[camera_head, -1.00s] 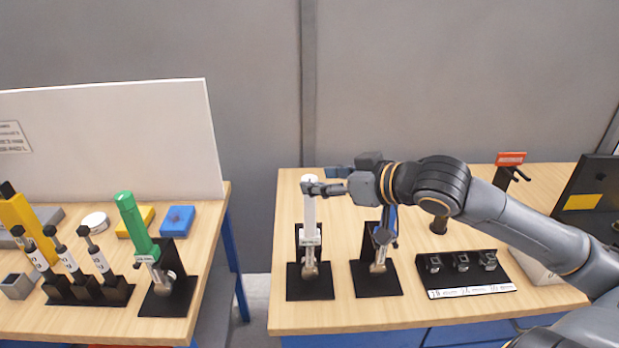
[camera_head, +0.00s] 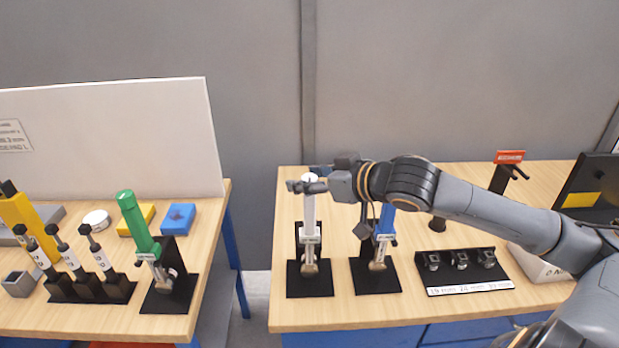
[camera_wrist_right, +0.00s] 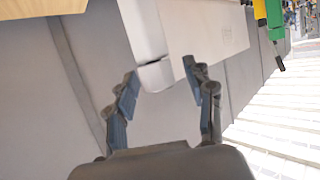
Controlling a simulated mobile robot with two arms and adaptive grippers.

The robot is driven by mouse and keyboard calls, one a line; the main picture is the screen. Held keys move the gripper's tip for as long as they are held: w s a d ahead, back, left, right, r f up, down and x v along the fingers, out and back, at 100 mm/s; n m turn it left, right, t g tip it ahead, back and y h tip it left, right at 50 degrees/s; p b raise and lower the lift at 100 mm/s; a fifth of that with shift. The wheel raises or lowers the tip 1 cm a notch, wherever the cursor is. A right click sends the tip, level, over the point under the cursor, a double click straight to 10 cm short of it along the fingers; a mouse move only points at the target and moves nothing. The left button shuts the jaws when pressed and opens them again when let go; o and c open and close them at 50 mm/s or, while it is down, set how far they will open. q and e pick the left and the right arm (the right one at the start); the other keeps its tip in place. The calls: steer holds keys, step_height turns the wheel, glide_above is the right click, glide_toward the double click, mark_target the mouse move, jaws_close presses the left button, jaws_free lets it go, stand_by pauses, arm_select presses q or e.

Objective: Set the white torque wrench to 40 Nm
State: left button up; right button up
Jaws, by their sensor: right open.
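The white torque wrench (camera_head: 309,218) stands upright in a black stand (camera_head: 310,283) on the right bench. My right gripper (camera_head: 307,185) is at the top of its handle, with the white end cap showing just above the fingers. In the right wrist view, the white handle (camera_wrist_right: 143,28) comes down from the top and its end lies near the fingertips. The fingers (camera_wrist_right: 163,93) are open, with gaps beside the handle end. I cannot tell whether either finger touches it. Any scale on the wrench is too small to read. My left gripper is out of view.
A blue wrench (camera_head: 384,228) stands in its own stand close to the right, partly behind my arm. A socket rack (camera_head: 464,272) is further right. The left bench holds a green wrench (camera_head: 139,228). A gap separates the two benches.

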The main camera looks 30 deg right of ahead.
jaws_close()
steer(key=shift+r, duration=0.1)
steer(key=m+h+p, duration=0.1)
steer(key=h, duration=0.1)
steer(key=m+h+p, duration=0.1)
steer(key=m, duration=0.1)
steer(key=shift+a+r+t+h, duration=0.15)
steer(key=shift+t+h, duration=0.15)
steer(key=shift+h, duration=0.1)
steer(key=m+g+h+p, duration=0.1)
steer(key=m+h, duration=0.1)
steer(key=h, duration=0.1)
steer(key=m+g+h+p, duration=0.1)
steer(key=m+h+p, duration=0.1)
steer(key=m, duration=0.1)
steer(key=shift+m+h+p, duration=0.3)
steer(key=shift+h, duration=0.1)
steer(key=m+h, duration=0.1)
steer(key=m+g+h, duration=0.1)
steer(key=m+g+h+p, duration=0.1)
steer(key=shift+f+m, duration=0.25)
steer(key=shift+m, duration=0.05)
steer(key=shift+m+g+h, duration=1.3)
steer(key=shift+m+g, duration=0.4)
steer(key=shift+g, duration=0.3)
jaws_free()
steer(key=shift+d, duration=0.2)
